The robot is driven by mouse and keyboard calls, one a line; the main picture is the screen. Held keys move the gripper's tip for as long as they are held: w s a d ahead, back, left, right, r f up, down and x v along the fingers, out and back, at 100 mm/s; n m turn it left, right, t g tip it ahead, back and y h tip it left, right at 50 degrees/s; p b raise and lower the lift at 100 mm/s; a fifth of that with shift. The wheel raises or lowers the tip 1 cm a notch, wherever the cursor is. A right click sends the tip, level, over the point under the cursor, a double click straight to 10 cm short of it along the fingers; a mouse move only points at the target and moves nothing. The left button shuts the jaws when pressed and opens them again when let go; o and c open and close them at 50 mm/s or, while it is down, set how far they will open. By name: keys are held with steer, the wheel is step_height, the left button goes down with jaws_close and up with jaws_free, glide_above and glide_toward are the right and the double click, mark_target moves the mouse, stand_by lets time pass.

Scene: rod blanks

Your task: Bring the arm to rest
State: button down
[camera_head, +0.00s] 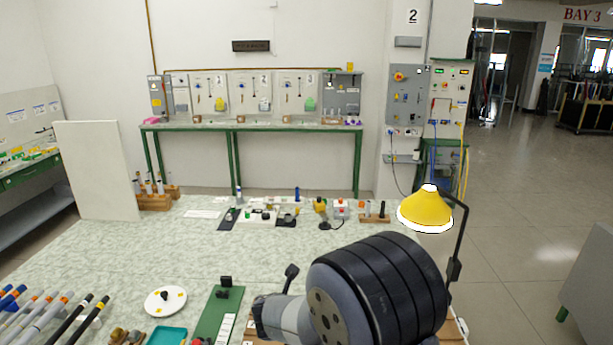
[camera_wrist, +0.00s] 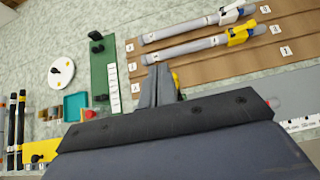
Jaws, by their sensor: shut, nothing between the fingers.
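My gripper (camera_wrist: 158,72) shows in the wrist view with its grey fingers together and nothing between them. It appears over the table beside the left end of a brown board (camera_wrist: 215,68). Two grey rods lie across that board: one with a white clamp-like piece (camera_wrist: 232,13), the other with a yellow one (camera_wrist: 240,34). In the head view my dark arm link fills the lower right of the table and hides most of the brown board. My gripper's fingers cannot be made out there.
A green board (camera_head: 217,313), a white disc (camera_head: 166,301) and a teal tray (camera_head: 167,336) lie on the table (camera_head: 120,252). Several rods (camera_head: 42,317) lie at the left. A yellow lamp (camera_head: 426,207) stands at the right edge. The table's middle is largely clear.

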steer(key=shift+w+f+b, duration=0.2)
steer(key=shift+f+b, duration=0.45)
steer(key=shift+f, duration=0.3)
steer(key=shift+w+f+b, duration=0.25)
steer(key=shift+f+b, duration=0.35)
steer(key=shift+f, duration=0.35)
steer(key=shift+w+f+b, duration=0.2)
steer(key=shift+f+b, duration=0.45)
steer(key=shift+f, duration=0.3)
